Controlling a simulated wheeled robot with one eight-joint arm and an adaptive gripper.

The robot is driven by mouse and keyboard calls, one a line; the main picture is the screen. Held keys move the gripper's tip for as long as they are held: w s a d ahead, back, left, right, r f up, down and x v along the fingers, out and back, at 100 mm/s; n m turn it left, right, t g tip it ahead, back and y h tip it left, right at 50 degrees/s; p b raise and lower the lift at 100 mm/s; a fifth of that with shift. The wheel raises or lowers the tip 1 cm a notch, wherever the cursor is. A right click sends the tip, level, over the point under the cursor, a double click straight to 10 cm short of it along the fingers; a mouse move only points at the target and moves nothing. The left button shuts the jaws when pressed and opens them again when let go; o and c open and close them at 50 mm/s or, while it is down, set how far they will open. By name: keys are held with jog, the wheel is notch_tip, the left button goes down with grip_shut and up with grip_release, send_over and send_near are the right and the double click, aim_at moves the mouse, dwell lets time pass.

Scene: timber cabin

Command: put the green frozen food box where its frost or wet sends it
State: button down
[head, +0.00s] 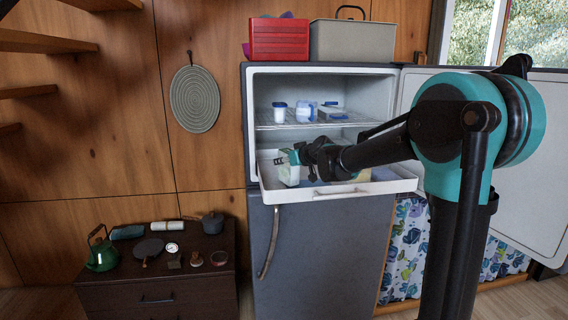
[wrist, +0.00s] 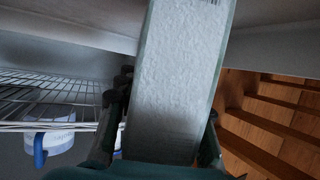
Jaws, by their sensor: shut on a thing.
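The green frozen food box (wrist: 180,75) fills the middle of the wrist view. Its facing side is coated in white, grainy frost, with thin green edges. My gripper (wrist: 168,125) is shut on it, one finger along each side. In the head view my gripper (head: 291,158) is at the left part of the pulled-out white freezer drawer (head: 330,192), and the pale green box (head: 289,175) shows below it. I cannot tell whether the box touches the drawer floor. The open freezer compartment (head: 345,88) is behind it.
A wire shelf (head: 300,124) above the drawer holds blue-lidded containers (head: 280,112). Yellow and blue items (head: 360,175) show at the drawer's right. The freezer door (head: 540,150) stands open at right. A dark low cabinet (head: 155,290) with a kettle and small items stands at left.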

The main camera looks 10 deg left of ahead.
jog(key=shift+f, duration=0.3)
jog(key=c, duration=1)
grip_release()
jog(key=shift+f, duration=0.1)
jog(key=v, duration=1.2)
